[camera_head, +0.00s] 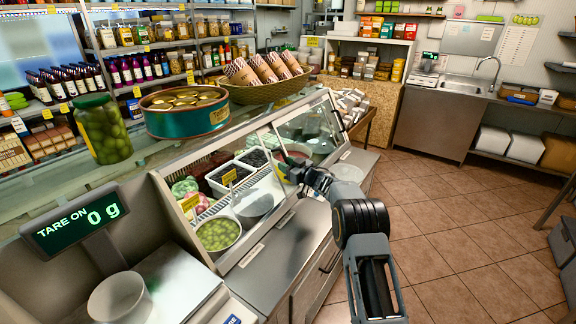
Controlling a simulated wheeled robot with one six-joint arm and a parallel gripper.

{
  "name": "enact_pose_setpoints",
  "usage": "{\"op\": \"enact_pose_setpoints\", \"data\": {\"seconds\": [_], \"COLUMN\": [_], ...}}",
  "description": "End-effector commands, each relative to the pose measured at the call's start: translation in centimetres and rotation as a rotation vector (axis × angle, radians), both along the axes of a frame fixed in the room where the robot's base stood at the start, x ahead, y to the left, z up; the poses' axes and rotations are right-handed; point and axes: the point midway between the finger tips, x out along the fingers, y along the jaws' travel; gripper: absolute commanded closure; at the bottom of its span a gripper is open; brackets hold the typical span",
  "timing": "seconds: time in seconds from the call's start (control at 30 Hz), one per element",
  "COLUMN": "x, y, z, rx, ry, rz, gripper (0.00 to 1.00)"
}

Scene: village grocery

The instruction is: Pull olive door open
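The display case (262,243) has tilted glass panes along its front. The left pane (253,213), in front of a bowl of green olives (218,234), is the olive door. It appears closed, though the clear glass makes this hard to judge. My gripper (284,168) is at the upper right part of this pane, close to the upright frame between the left and right panes. My own wrist hides part of the frame. The fingers are small and dark here, so I cannot tell whether they touch the door or are open.
On the case top stand a jar of olives (104,130), a round teal tin (186,112) and a basket (265,90) of paper packets. A scale display (77,221) stands at the lower left. The tiled floor (460,235) at right is mostly clear.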

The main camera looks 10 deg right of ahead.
Motion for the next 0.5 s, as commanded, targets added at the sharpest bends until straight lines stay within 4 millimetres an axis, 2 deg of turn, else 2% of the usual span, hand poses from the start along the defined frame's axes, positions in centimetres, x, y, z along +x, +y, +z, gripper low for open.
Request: {"op": "enact_pose_setpoints", "data": {"seconds": [0.33,0.5], "x": [-0.3,-1.8], "y": [-0.5,-1.9], "z": [0.1,0.0], "rx": [-0.001,0.0], "ry": [-0.001,0.0], "rz": [-0.003,-0.005], "gripper": [0.6,0.6]}}
